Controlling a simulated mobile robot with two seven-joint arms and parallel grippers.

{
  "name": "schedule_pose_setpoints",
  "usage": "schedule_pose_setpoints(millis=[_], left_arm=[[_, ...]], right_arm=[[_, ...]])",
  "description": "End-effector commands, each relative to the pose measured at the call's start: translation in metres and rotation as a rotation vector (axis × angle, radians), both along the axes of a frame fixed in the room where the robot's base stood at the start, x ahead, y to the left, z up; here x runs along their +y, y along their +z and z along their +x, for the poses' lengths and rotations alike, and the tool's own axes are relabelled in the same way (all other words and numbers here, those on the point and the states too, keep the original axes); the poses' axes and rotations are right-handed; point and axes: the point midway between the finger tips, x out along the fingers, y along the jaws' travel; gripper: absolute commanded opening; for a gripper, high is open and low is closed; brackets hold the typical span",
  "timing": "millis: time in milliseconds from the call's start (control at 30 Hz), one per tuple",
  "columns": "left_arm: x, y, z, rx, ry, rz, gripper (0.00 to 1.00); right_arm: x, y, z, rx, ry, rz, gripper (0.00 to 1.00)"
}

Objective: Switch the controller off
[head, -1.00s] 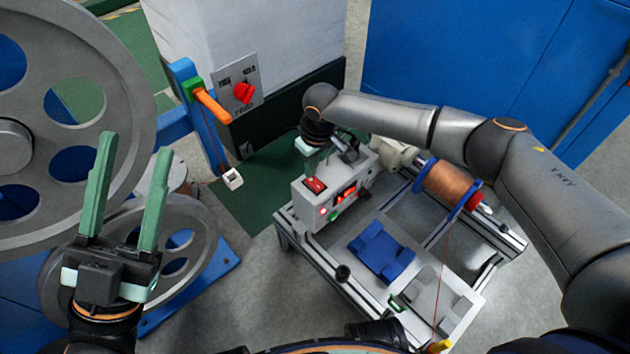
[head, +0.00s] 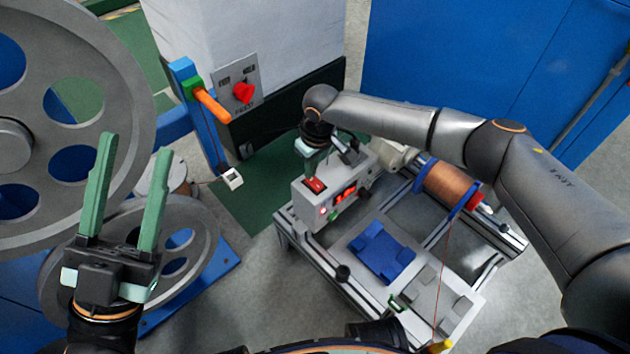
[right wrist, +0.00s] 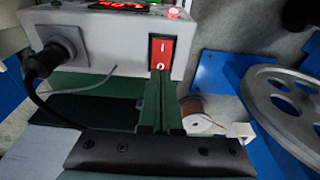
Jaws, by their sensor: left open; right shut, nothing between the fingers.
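The controller (head: 332,197) is a light grey box on the frame of the winding bench, with a lit red display (head: 346,193) and a red rocker switch (head: 315,185). In the right wrist view the red rocker switch (right wrist: 162,54) carries the marks I and O. My right gripper (right wrist: 158,74) is shut and empty, its fingertips at the lower, O end of the switch, partly hiding it. Contact cannot be told for sure. In the head view my right gripper (head: 313,172) is just above the switch. My left gripper (head: 128,155) is open and empty before the large grey wheels.
A copper spool (head: 452,186) and a blue block (head: 382,252) are on the bench. A panel with a red knob (head: 243,93) and an orange handle (head: 213,106) stand behind. In the right wrist view a black plug and cable (right wrist: 46,60) are at left.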

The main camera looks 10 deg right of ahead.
Motion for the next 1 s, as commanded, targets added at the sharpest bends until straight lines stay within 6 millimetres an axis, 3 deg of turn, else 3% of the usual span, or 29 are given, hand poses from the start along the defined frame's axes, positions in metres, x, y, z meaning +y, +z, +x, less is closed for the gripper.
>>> schedule_pose_setpoints(millis=[1000], left_arm=[[0.000,-0.005,0.000,0.000,0.000,0.000,0.50]], right_arm=[[0.000,-0.015,0.000,0.001,0.000,0.000,0.00]])
